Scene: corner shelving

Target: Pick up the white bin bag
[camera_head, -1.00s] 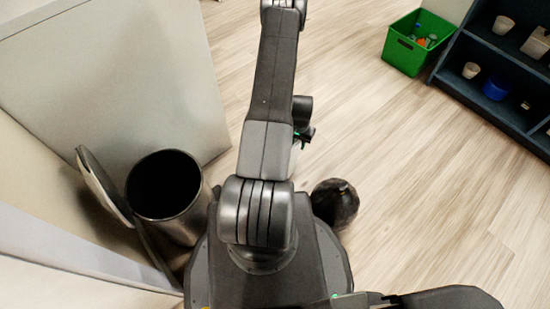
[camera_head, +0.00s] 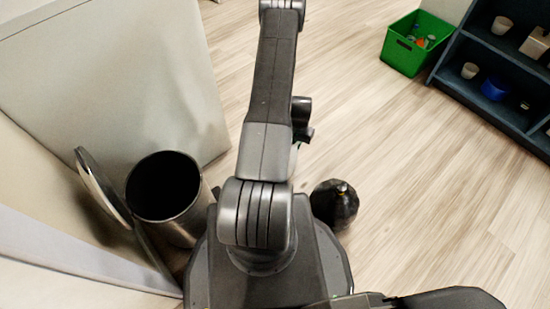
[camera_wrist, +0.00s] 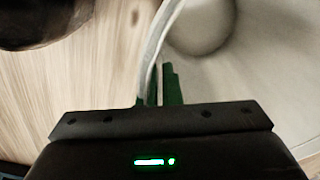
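A small white patch, perhaps the white bin bag (camera_head: 293,160), shows beside my arm in the head view; the arm hides the rest. In the wrist view a large pale, rounded surface (camera_wrist: 245,75) fills the right side, very close and blurred; it may be the same bag. My gripper (camera_wrist: 160,80) has green fingers close together at that surface's edge. I cannot tell whether they grip it. In the head view the gripper (camera_head: 304,134) is mostly hidden behind my arm.
A black bag (camera_head: 334,207) lies on the floor right of my base; a dark shape at the wrist view's upper left (camera_wrist: 35,22) may be it. An open metal bin (camera_head: 178,212) stands left. A green crate (camera_head: 407,55) and dark shelves (camera_head: 508,110) are upper right. Floor between is clear.

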